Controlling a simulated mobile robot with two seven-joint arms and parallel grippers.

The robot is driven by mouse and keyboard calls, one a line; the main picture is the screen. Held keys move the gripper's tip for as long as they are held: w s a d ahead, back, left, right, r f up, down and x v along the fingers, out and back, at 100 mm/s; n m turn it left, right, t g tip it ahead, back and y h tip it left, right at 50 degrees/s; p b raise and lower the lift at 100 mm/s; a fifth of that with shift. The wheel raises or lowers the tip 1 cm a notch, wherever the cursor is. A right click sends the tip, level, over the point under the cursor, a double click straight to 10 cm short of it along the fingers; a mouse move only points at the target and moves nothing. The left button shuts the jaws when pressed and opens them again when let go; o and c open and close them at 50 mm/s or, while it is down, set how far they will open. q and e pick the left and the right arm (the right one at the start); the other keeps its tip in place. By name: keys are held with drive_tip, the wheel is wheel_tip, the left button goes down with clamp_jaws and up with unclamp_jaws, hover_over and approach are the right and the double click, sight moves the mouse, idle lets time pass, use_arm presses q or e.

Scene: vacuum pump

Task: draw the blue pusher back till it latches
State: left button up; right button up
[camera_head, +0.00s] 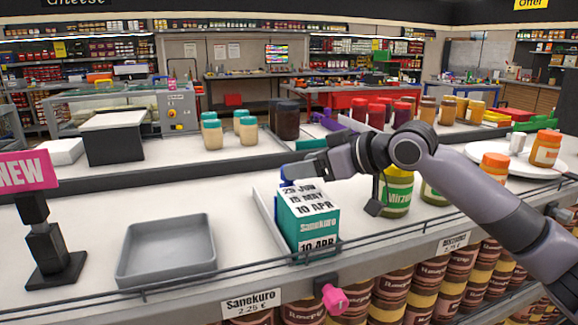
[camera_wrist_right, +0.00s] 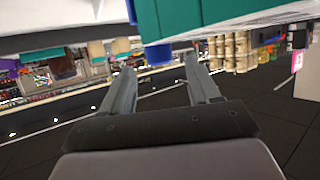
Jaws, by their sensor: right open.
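The blue pusher (camera_head: 285,179) shows as a small patch behind the row of teal and white Sanekuro cartons (camera_head: 318,230), mostly hidden by the cartons and my gripper. My right gripper (camera_head: 292,171) is above and behind the rear carton, reaching in from the right. In the right wrist view, its two fingers (camera_wrist_right: 160,66) are open and empty. The blue pusher (camera_wrist_right: 157,54) shows there between and just beyond the fingertips, against the teal carton (camera_wrist_right: 165,18). I cannot tell if a finger touches it. My left gripper is not in view.
A grey tray (camera_head: 168,250) lies left of the cartons, beside a pink NEW sign (camera_head: 25,171). A green-labelled jar (camera_head: 397,192) stands close on the right, under my arm. A thin rail (camera_head: 220,279) runs along the shelf front.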

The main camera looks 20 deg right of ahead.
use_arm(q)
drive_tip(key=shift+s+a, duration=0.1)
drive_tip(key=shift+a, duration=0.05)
use_arm(e)
drive_tip(key=shift+x, duration=2.55)
